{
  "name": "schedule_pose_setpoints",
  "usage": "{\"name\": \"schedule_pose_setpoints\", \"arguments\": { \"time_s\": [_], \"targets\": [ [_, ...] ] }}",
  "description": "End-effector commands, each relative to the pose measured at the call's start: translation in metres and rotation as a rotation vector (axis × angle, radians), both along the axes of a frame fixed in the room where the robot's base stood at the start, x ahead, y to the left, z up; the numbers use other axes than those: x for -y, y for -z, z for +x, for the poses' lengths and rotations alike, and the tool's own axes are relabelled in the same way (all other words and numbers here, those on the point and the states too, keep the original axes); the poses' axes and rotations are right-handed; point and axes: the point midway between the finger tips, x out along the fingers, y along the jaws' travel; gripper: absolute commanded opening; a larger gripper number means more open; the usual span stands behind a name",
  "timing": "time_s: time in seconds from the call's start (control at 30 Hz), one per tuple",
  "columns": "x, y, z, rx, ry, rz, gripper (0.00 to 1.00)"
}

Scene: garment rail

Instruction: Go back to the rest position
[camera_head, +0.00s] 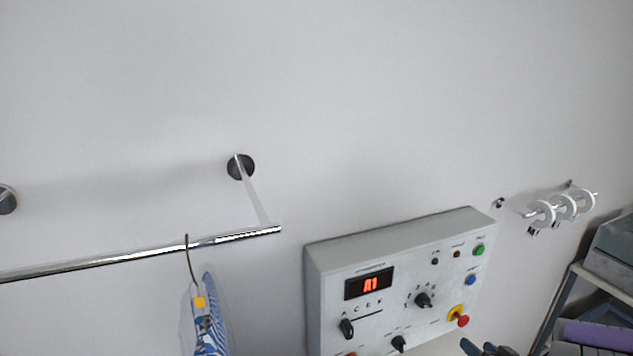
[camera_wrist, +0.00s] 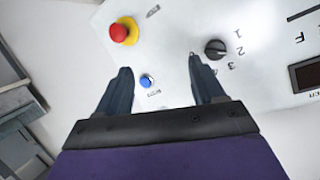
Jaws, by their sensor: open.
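My gripper (camera_wrist: 160,82) is open and empty in the wrist view, its two dark fingers apart in front of the control panel (camera_wrist: 265,60). The blue button (camera_wrist: 147,81) shows between the fingers. The red and yellow knob (camera_wrist: 124,31) lies above the left finger, and a black dial (camera_wrist: 215,49) lies by the right finger. In the head view only the dark fingertips of my gripper (camera_head: 487,348) show at the bottom edge, below the panel's red knob (camera_head: 462,320).
The wall panel (camera_head: 390,290) has a lit red display (camera_head: 369,284). A chrome rail (camera_head: 120,261) on the left carries a blue and white garment (camera_head: 211,325). White rings (camera_head: 563,207) hang on a wall hook. A shelf (camera_head: 575,290) stands at the right.

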Motion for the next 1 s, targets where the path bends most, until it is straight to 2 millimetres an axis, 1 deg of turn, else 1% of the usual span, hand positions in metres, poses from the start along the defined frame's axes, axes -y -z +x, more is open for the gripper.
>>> {"name": "schedule_pose_setpoints", "arguments": {
  "time_s": [0.03, 0.1, 0.23, 0.37, 0.47, 0.57, 0.67, 0.7, 0.77, 0.8, 0.87, 0.9, 0.97, 1.0],
  "targets": [
    [0.002, -0.001, 0.006, -0.040, 0.026, -0.078, 0.68],
    [0.009, -0.006, 0.006, -0.108, 0.076, -0.176, 0.68],
    [0.016, -0.017, 0.000, -0.227, 0.168, -0.316, 0.68],
    [0.012, -0.031, -0.018, -0.351, 0.250, -0.413, 0.68],
    [0.001, -0.038, -0.039, -0.452, 0.301, -0.453, 0.68],
    [-0.018, -0.042, -0.066, -0.557, 0.333, -0.470, 0.68],
    [-0.046, -0.043, -0.097, -0.664, 0.340, -0.467, 0.68],
    [-0.058, -0.043, -0.111, -0.709, 0.338, -0.461, 0.68],
    [-0.079, -0.041, -0.132, -0.774, 0.323, -0.444, 0.68],
    [-0.094, -0.039, -0.147, -0.819, 0.308, -0.432, 0.68],
    [-0.119, -0.035, -0.171, -0.888, 0.273, -0.412, 0.68],
    [-0.136, -0.032, -0.188, -0.934, 0.244, -0.398, 0.68],
    [-0.162, -0.027, -0.216, -1.007, 0.190, -0.374, 0.68],
    [-0.180, -0.025, -0.235, -1.052, 0.147, -0.359, 0.68]
  ]
}}
